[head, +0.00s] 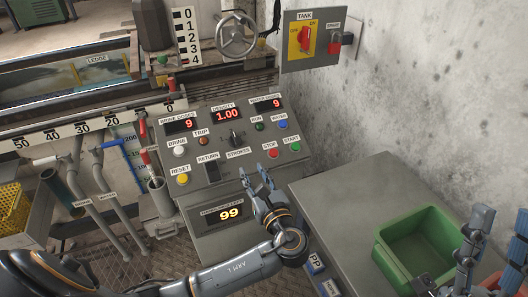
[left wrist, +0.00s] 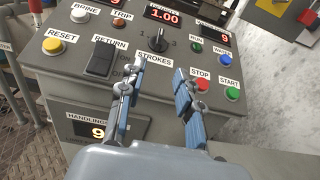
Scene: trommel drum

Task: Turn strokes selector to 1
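The strokes selector is a small black rotary knob (head: 235,137) in the middle of the grey sloped control panel (head: 198,199), above the STROKES label. It also shows in the left wrist view (left wrist: 161,40). My left gripper (head: 257,178) is open and empty in front of the panel, below and slightly right of the knob. In the left wrist view its two fingers (left wrist: 159,72) stand apart, below the STROKES label, not touching the knob. My right gripper (head: 500,228) is at the right edge, fingers apart and empty, partly cut off.
A black RETURN rocker (head: 212,171) sits left of my left gripper; the red STOP (head: 273,153) and green START (head: 296,146) buttons sit right. A green bin (head: 428,240) stands on the grey table (head: 345,195) near my right gripper.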

